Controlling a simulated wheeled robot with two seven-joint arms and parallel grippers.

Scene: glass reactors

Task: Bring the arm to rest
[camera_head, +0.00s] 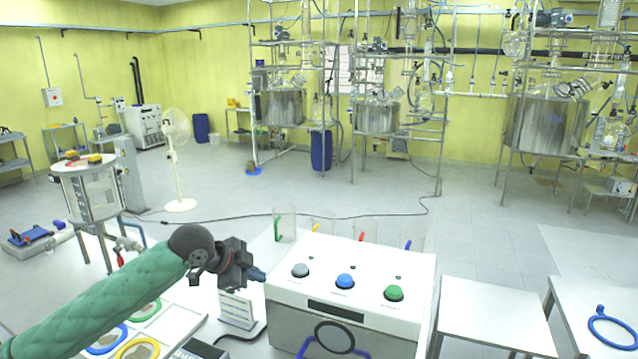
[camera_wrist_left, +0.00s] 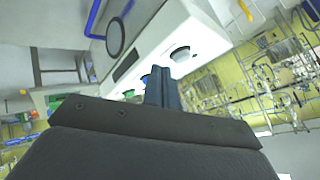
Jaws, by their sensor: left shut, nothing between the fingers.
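My left arm, in a green sleeve, reaches in from the lower left of the head view. Its gripper (camera_head: 257,274) is shut and empty, just left of the white button box (camera_head: 350,275). In the left wrist view the closed blue-grey fingers (camera_wrist_left: 162,88) show at the middle, with the white box (camera_wrist_left: 165,45) behind them. The box carries a grey button (camera_head: 300,270), a blue button (camera_head: 345,281) and a green button (camera_head: 394,293) on top. I cannot tell whether the fingertips touch the box. My right gripper is not in view.
A small sign stand (camera_head: 237,310) is under the gripper. A tray with coloured rings (camera_head: 180,325) lies at the lower left. Clear beakers with coloured handles (camera_head: 285,225) stand behind the box. A white table (camera_head: 495,312) is at right, with a blue ring (camera_head: 593,330) further right.

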